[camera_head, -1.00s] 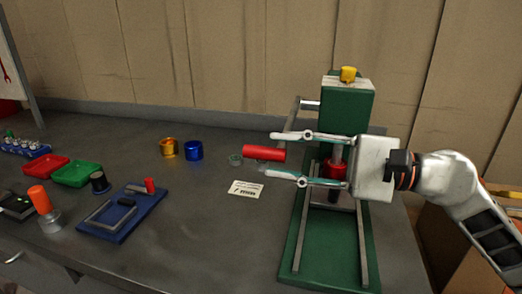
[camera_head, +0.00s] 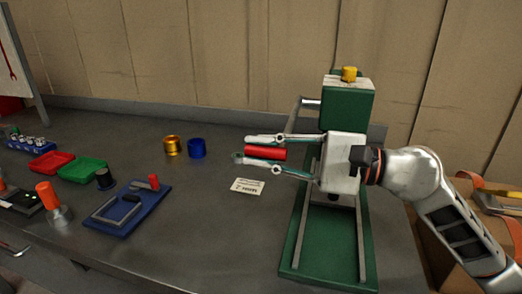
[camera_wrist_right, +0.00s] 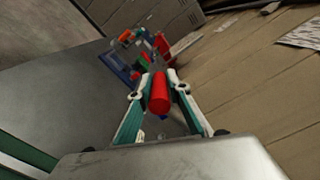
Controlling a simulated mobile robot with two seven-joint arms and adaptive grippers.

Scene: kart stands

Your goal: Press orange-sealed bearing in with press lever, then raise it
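The green press (camera_head: 346,105) stands at the right of the bench, with a yellow knob on top. Its lever ends in a red handle (camera_head: 265,153), which also shows in the right wrist view (camera_wrist_right: 159,92). My right gripper (camera_head: 243,148) reaches in from the right, its fingers apart on either side of the red handle. A narrow gap shows between the handle and the upper finger; contact cannot be told. The gripper body hides the red part under the press ram. I cannot make out an orange-sealed bearing. My left gripper is not in view.
A gold ring (camera_head: 172,146) and a blue ring (camera_head: 197,148) stand at mid-bench. A white label (camera_head: 247,186) lies before the press. Red and green trays (camera_head: 82,170), a blue fixture (camera_head: 112,222) and an orange-handled tool (camera_head: 47,195) are at left. The centre front is clear.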

